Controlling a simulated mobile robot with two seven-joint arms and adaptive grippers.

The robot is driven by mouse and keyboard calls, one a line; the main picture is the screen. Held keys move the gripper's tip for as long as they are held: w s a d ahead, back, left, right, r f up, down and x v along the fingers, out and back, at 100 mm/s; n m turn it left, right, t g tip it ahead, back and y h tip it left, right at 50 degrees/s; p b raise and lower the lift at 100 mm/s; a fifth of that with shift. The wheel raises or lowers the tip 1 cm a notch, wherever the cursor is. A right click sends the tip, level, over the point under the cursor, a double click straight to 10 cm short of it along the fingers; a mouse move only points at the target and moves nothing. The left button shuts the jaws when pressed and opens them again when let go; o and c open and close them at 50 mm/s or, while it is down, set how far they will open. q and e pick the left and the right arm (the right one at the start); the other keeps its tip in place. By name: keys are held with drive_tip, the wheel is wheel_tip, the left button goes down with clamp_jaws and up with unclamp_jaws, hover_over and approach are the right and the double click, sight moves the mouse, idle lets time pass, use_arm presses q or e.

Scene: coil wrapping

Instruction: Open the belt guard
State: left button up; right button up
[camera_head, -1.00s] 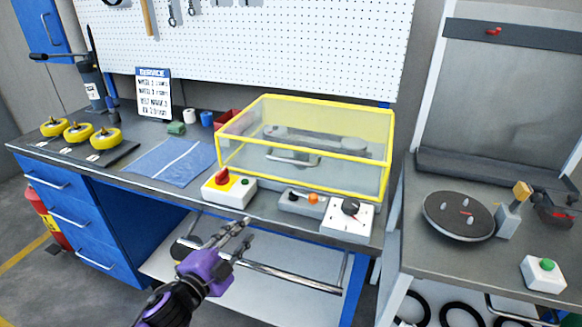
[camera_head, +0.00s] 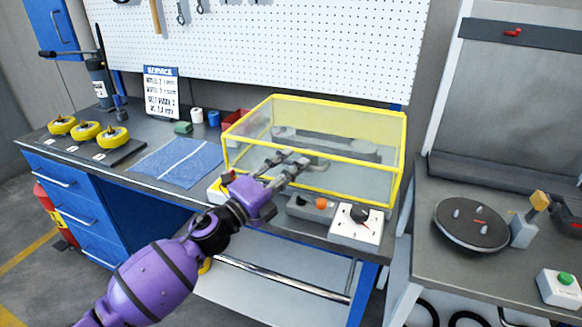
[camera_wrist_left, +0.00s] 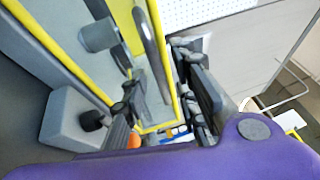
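The belt guard (camera_head: 345,145) is a clear box with yellow edges on the workbench, and it is closed. Its grey bar handle (camera_wrist_left: 150,45) shows in the left wrist view; in the head view my fingers partly cover it. My left gripper (camera_head: 285,165) is purple with dark fingers and is at the guard's front face. In the left wrist view the two fingers (camera_wrist_left: 163,95) are spread apart, with the handle in line with the gap between them. I cannot tell whether they touch it. My right gripper is out of view.
A blue cloth (camera_head: 178,162) and yellow wheels (camera_head: 87,131) lie left. A side table (camera_head: 430,265) stands right.

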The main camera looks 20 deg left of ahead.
use_arm(q)
drive_tip(key=shift+w, duration=0.1)
clamp_jaws()
idle(0.4)
